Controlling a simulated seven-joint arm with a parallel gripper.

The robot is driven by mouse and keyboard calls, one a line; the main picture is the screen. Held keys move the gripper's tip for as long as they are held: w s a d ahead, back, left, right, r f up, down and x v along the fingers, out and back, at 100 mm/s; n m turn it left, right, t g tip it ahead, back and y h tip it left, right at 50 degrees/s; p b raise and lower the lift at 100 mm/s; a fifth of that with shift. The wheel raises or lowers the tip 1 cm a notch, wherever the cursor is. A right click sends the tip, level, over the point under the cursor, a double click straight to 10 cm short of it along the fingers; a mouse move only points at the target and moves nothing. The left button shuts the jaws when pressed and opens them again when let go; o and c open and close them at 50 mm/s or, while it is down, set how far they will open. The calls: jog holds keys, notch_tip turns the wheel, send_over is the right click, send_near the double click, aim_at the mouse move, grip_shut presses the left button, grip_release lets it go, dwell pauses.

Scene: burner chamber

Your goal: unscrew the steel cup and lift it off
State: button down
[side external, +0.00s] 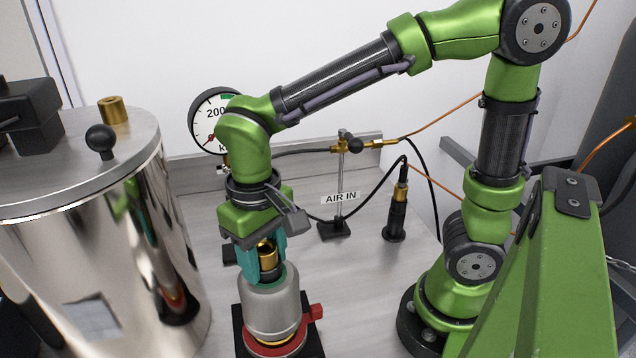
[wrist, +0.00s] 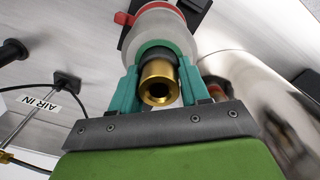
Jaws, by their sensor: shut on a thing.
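The steel cup (side external: 272,308), a grey rounded body with a narrower top, stands upright on a red ring (side external: 275,346) over a black base at the bottom centre of the side view. It also shows at the top of the wrist view (wrist: 150,27). My gripper (side external: 266,272) points down from above, its teal fingers closed around the cup's narrow upper part. A brass tube (side external: 267,254) stands between the fingers, its open end facing the wrist camera (wrist: 159,86). The fingers hide most of the cup's neck. I cannot tell whether its thread is engaged.
A red handle (side external: 316,312) sticks out right of the cup. A large polished chamber (side external: 95,235) stands close on the left. A pressure gauge (side external: 212,118), the AIR IN stand (side external: 335,229) and a black-and-brass torch-like piece (side external: 396,215) stand behind, with hoses between.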

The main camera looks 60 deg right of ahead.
jog(key=shift+r, duration=0.4)
jog(key=shift+r, duration=3.8)
jog(key=shift+r, duration=2)
